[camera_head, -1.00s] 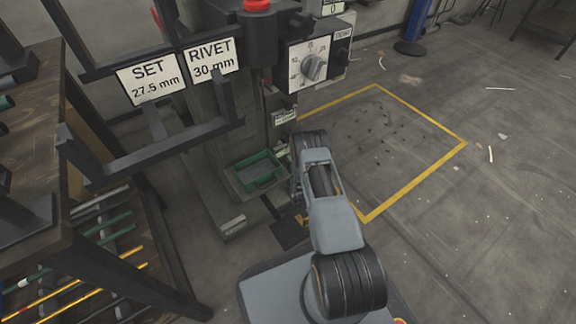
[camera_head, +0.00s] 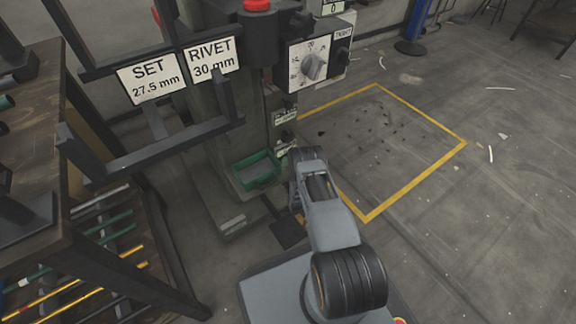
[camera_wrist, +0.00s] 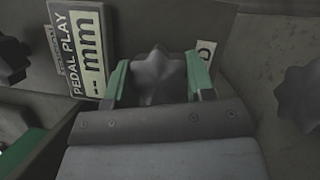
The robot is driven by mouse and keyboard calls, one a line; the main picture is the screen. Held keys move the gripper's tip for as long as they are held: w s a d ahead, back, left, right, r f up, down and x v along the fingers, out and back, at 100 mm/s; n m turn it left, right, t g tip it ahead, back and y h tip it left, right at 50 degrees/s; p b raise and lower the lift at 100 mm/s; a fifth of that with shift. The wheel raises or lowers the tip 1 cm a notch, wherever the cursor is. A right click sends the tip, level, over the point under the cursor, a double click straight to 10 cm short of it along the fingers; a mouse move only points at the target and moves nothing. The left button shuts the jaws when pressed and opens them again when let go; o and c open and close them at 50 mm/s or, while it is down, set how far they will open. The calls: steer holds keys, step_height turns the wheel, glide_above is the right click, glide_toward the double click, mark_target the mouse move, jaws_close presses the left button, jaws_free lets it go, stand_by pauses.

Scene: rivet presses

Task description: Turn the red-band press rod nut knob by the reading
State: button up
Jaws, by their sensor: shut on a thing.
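My gripper (camera_wrist: 160,82) has green-padded fingers on either side of a dark grey star-shaped knob (camera_wrist: 158,72) and is shut on it in the wrist view. A plate reading "PEDAL PLAY -- mm" (camera_wrist: 82,55) stands just left of that knob. In the head view the press (camera_head: 205,130) stands at centre left with a red cap (camera_head: 257,5) on top. Its signs read "SET 27.5 mm" (camera_head: 150,80) and "RIVET 30 mm" (camera_head: 212,60). A dial box (camera_head: 292,72) with a grey knob (camera_head: 314,66) has a small label that seems to read "TIGHT" (camera_head: 343,34). My arm hides the gripped knob there.
Other dark knobs show at the wrist view's left (camera_wrist: 10,60) and right (camera_wrist: 299,98) edges. A green tray (camera_head: 258,170) sits low on the press. A rack with rods (camera_head: 90,240) stands at left. The yellow-outlined floor area (camera_head: 415,113) holds only small dark bits.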

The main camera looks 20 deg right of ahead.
steer(key=shift+n+t, duration=0.3)
steer(key=shift+n, duration=0.4)
steer(key=o, duration=0.9)
